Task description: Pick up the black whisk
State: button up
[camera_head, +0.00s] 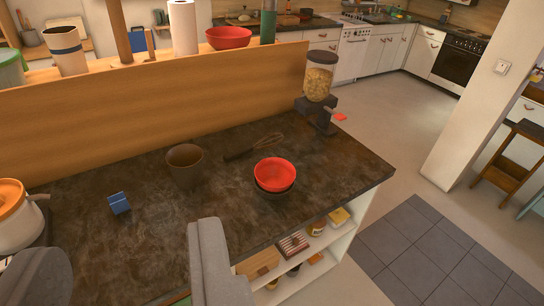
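The black whisk (254,147) lies on the dark countertop (120,240), between a dark brown cup and the red bowl. Its handle points left and its wire head points right, towards the cereal dispenser. My gripper (125,242) shows as two grey fingers at the bottom left of the view, set wide apart with nothing held between them. It is nearer to the camera than the whisk and apart from it. The whisk is fully in sight.
Near the whisk stand the dark cup (185,166), the red bowl (275,174) on a dark bowl, and the cereal dispenser (320,78). A blue block (119,203) and a white pot (18,213) are at left. A wooden partition (150,112) rises behind.

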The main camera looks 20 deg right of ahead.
aim_at(230, 156)
jog(key=u, duration=0.05)
jog(key=k, duration=0.95)
jog(key=z, duration=0.6)
jog(key=i, duration=2.8)
jog(key=u, duration=0.7)
